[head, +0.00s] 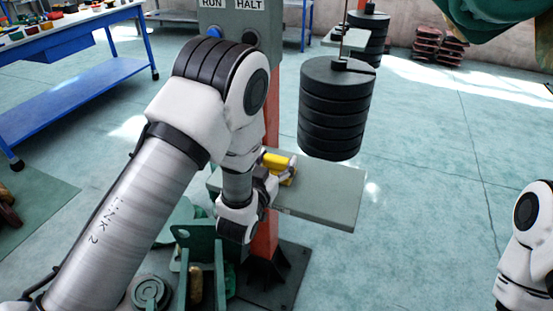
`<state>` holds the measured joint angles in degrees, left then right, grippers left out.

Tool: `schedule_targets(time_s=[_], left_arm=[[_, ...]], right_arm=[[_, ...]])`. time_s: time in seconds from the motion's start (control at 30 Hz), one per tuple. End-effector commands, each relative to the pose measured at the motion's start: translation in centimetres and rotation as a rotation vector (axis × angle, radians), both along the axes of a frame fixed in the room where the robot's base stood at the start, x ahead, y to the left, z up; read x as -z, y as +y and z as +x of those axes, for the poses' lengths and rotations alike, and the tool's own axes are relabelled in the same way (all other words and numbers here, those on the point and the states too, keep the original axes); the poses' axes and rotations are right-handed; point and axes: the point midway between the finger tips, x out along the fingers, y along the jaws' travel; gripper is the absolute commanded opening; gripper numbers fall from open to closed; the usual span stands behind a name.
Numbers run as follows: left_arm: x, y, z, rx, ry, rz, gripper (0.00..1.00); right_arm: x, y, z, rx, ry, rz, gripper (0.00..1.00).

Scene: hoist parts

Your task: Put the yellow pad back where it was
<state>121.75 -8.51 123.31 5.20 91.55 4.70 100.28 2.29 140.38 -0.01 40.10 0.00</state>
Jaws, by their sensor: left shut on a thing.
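The yellow pad (277,163) is at the left part of a small grey shelf (325,188) fixed to a red post. My left gripper (284,172) reaches in from the left and is shut on the pad. The wrist hides part of the pad, and I cannot tell whether the pad touches the shelf. My right arm shows at the lower right edge, but its gripper is out of view.
A grey control box (240,25) marked RUN and HALT is on the post. A blue workbench (75,50) stands at the left. Green machinery (200,250) is below my left arm.

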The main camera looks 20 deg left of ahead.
Motion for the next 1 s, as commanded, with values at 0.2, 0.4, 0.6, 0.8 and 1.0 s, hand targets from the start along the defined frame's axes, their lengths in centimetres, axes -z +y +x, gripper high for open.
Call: schedule_targets(time_s=[0.2, 0.4, 0.6, 0.8, 1.0], left_arm=[[0.0, 0.0, 0.0, 0.0, -0.001, 0.0, 0.97], [-0.1, 0.0, 0.0, 0.0, -0.001, 0.0, 0.97], [-0.5, 0.0, -1.5, 0.0, 0.003, 0.001, 0.97], [-0.4, 0.2, -6.8, 0.0, 0.003, 0.002, 0.97], [-1.2, 0.4, -11.0, 0.0, 0.005, 0.0, 0.97]], right_arm=[[0.0, 0.0, 0.0, 0.0, 0.0, 0.0, 0.51], [-0.1, 0.0, 0.0, 0.0, 0.0, 0.0, 0.51], [-0.2, 0.0, 0.0, 0.0, -0.001, 0.0, 0.51], [0.7, 0.0, 0.0, 0.0, 0.0, 0.0, 0.51], [-0.8, 0.0, 0.0, 0.0, 0.001, 0.0, 0.51]])
